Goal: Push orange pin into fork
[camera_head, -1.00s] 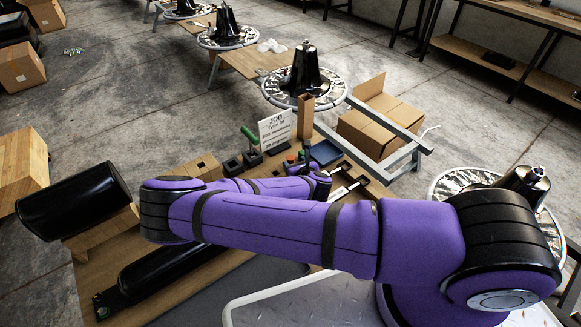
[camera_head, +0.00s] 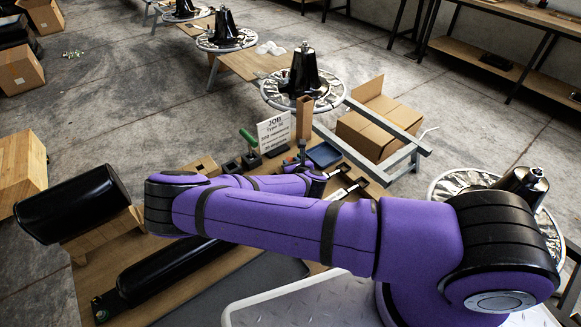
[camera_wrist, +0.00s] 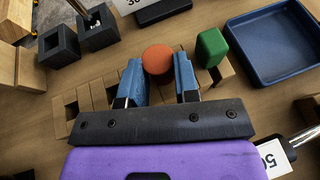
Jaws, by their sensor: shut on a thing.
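The orange pin (camera_wrist: 158,59) shows its round flat end between the blue fingers of my gripper (camera_wrist: 158,72) in the wrist view. The fingers are shut on it, one on each side. A slotted wooden piece (camera_wrist: 68,104) lies below and to the left of the fingers. I cannot tell which part is the fork, or whether the pin touches it. A green block (camera_wrist: 211,47) stands just right of the right finger. In the head view my purple arm hides the pin.
A blue tray (camera_wrist: 275,75) lies at the right, and also shows in the head view (camera_head: 324,154). Two dark square holders (camera_wrist: 60,47) stand at the left. A job sign (camera_head: 275,134) and an upright wooden post (camera_head: 305,117) stand behind the work area. A black cylinder (camera_head: 75,205) rests at the left.

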